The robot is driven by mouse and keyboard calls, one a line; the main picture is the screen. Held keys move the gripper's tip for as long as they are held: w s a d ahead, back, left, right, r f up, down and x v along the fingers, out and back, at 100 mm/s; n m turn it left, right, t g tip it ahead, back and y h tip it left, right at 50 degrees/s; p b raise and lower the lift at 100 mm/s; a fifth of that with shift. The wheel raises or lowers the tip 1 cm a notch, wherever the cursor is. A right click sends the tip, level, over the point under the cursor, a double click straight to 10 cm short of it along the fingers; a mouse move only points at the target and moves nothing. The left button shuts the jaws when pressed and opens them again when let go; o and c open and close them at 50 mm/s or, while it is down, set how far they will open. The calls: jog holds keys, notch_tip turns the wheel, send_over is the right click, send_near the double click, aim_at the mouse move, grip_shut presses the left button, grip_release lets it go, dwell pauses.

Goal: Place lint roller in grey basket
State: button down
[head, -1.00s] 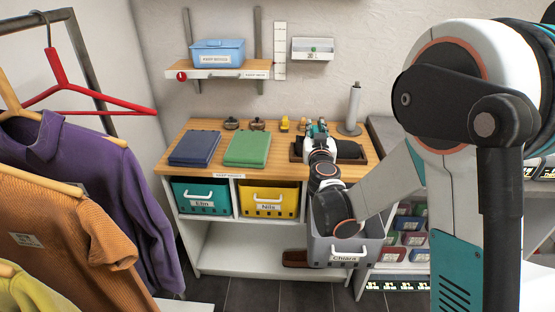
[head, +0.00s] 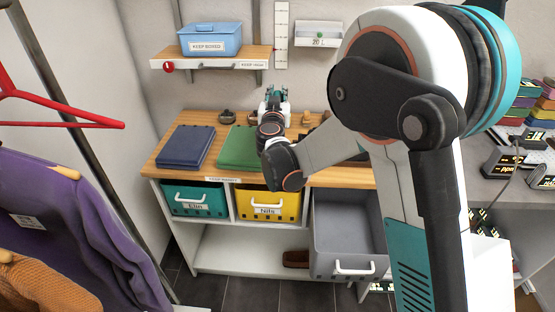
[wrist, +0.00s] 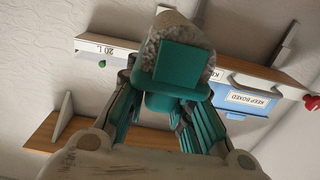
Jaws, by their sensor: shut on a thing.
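My gripper (head: 275,92) is above the back of the wooden counter, behind and right of the green folded item. In the wrist view its teal fingers (wrist: 178,85) are shut on a roll with a grey speckled surface and pale end, which looks like the lint roller (wrist: 172,28). The fingers hide part of it, and it is too small to make out in the head view. The grey basket (head: 330,257) is pulled out at the right of the cabinet, in front of and below my gripper. Its visible inside looks empty.
A teal basket (head: 193,204) and a yellow basket (head: 268,209) sit left of the grey one. Blue (head: 186,146) and green (head: 238,147) folded items lie on the counter (head: 160,160). A wall shelf (head: 215,59) holds a blue box (head: 211,40). My arm hides the counter's right.

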notch_tip(320, 180, down, 20)
jog(key=b, duration=0.7)
jog(key=shift+r, duration=0.2)
jog(key=shift+f, duration=0.2)
jog(key=c, duration=1.4)
grip_release()
